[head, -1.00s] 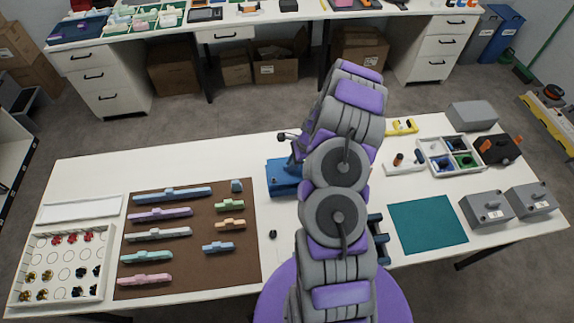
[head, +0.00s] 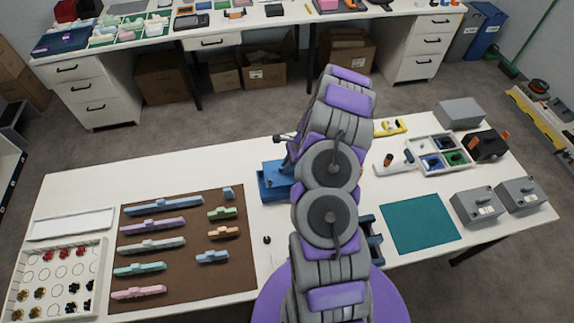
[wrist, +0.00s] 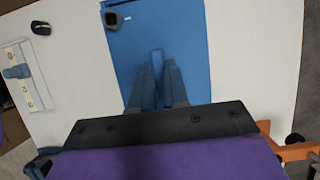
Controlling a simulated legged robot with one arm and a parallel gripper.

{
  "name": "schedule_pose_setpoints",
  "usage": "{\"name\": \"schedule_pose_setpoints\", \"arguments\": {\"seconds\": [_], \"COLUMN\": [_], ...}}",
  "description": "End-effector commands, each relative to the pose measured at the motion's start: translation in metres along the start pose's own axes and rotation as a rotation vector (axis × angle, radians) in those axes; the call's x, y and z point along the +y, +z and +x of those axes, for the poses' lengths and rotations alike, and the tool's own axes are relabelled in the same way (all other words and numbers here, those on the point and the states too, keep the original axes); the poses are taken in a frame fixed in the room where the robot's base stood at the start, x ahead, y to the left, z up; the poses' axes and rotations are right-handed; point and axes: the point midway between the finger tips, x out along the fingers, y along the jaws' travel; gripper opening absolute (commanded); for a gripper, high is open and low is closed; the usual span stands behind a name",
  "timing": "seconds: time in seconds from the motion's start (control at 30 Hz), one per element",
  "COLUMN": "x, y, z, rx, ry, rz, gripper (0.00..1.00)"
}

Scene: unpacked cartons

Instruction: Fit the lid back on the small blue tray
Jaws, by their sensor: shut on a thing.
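The small blue tray (head: 272,184) stands on the white table just left of my arm in the head view, partly hidden by the arm. In the wrist view a flat blue panel (wrist: 185,35), which looks like its lid, lies under my gripper (wrist: 158,78). A thin upright blue ridge (wrist: 157,55) shows between the fingertips, and the fingers are shut on it. A small dark round piece (wrist: 111,18) sits at the panel's upper left corner. I cannot tell whether the panel rests on the tray or is held just above it. My fingers are hidden in the head view.
A brown mat (head: 200,275) with pastel pieces lies left, beside a white tray (head: 101,255) of knobs. Right are a teal mat (head: 420,222), a white compartment box (head: 417,145) and grey boxes (head: 475,206). A blue bracket (head: 372,240) stands close to my arm.

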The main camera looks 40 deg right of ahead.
Motion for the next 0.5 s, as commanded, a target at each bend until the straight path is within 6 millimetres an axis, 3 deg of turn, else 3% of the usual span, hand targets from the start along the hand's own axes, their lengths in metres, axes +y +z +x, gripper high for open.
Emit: {"name": "schedule_pose_setpoints", "arguments": {"seconds": [0.5], "x": [-0.0033], "y": [-0.0076], "z": [-0.0006], "rx": [-0.008], "ry": [0.004], "rz": [0.001], "gripper": [0.00]}}
